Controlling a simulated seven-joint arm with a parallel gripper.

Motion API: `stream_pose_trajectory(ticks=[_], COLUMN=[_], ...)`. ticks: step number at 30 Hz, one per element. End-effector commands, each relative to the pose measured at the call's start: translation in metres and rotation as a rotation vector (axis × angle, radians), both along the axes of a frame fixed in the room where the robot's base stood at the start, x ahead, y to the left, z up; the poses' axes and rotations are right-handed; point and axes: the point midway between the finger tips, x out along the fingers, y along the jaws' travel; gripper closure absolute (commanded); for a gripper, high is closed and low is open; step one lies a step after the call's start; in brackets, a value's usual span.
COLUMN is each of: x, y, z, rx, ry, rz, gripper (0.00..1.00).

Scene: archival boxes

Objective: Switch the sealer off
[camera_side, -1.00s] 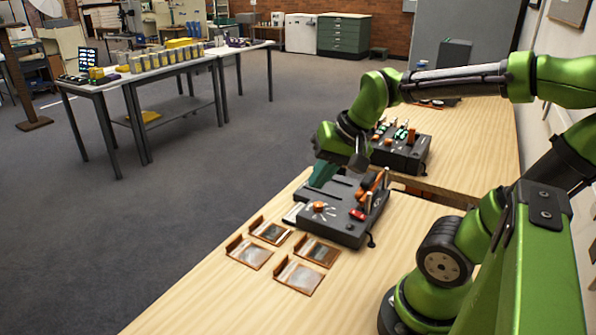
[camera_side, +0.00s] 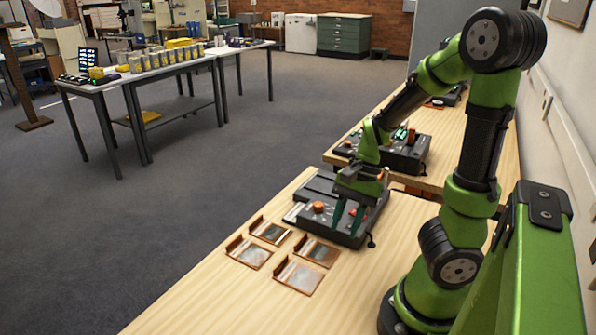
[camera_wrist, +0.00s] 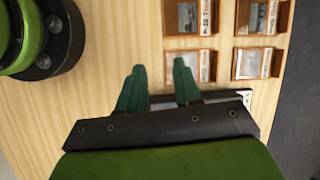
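The sealer (camera_side: 327,222) is a dark grey box near the far edge of the front wooden table. An orange knob (camera_side: 318,207) sits on its top at the left. A red switch (camera_side: 353,212) shows on its right part, partly hidden by my fingers. My gripper (camera_side: 347,221) points down over that right part with its two green fingers apart and nothing between them. I cannot tell whether a fingertip touches the switch. In the wrist view my gripper (camera_wrist: 160,86) is also open over bare wood, and its body hides most of the sealer.
Several copper-coloured trays with glassy plates (camera_side: 297,276) lie left of and in front of the sealer; they also show in the wrist view (camera_wrist: 253,63). A similar dark device (camera_side: 405,156) stands on the table behind. The front table's near left part is clear.

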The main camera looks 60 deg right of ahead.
Motion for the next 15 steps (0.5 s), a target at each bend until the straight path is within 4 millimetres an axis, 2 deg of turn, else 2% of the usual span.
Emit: stream_pose_trajectory(ticks=[3, 7, 11, 15], x=[-0.020, -0.041, -0.060, -0.075], y=[-0.031, -0.063, -0.091, -0.114], z=[-0.007, 0.000, 0.022, 0.057], rx=[-0.005, -0.030, -0.066, -0.083], ry=[0.139, 0.232, 0.261, 0.215], rz=[-0.267, -0.574, -0.895, -1.224], gripper=[0.66, 0.66, 0.66, 0.66])
